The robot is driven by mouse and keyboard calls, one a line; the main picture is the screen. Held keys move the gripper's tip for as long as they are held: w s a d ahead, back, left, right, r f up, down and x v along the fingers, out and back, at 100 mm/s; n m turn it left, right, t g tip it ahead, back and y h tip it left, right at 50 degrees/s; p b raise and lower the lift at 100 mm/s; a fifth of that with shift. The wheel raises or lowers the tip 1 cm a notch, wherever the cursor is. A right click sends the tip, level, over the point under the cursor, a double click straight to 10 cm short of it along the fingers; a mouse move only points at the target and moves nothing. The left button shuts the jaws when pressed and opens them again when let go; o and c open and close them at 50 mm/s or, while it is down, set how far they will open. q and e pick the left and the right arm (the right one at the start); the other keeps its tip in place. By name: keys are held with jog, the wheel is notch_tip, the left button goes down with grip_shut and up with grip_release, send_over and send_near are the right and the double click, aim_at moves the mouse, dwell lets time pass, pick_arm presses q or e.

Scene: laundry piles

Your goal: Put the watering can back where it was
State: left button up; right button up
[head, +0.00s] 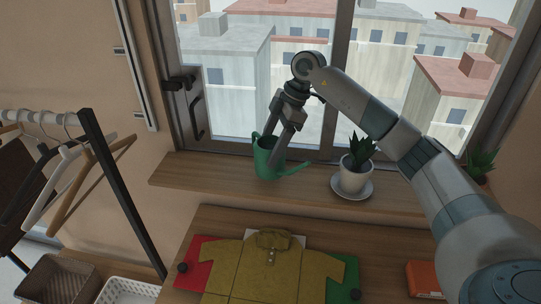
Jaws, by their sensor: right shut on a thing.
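A green watering can (265,164) is on the wooden windowsill (205,172), left of a potted plant, with its spout toward the right. My right gripper (275,150) reaches down to it from above, with one finger in front of its body and the other behind near the rim. The gripper is shut on the can. The can looks upright. Whether its base rests fully on the sill or hangs just above it is hard to tell. My left gripper is not in view.
A potted plant on a white saucer (366,190) stands on the sill close to the can's right. Another plant (482,161) is at far right behind my arm. A yellow shirt (262,262) lies on the table below. A clothes rack (122,192) and baskets (60,283) are left.

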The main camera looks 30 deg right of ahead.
jog(key=shift+f+p, duration=0.3)
notch_tip(320, 180, down, 3)
jog(key=shift+r+p, duration=0.15)
jog(key=shift+p, duration=0.65)
jog(key=shift+f, duration=0.3)
jog(key=o, duration=1.4)
jog(key=shift+c, duration=0.2)
jog(key=shift+d, duration=0.1)
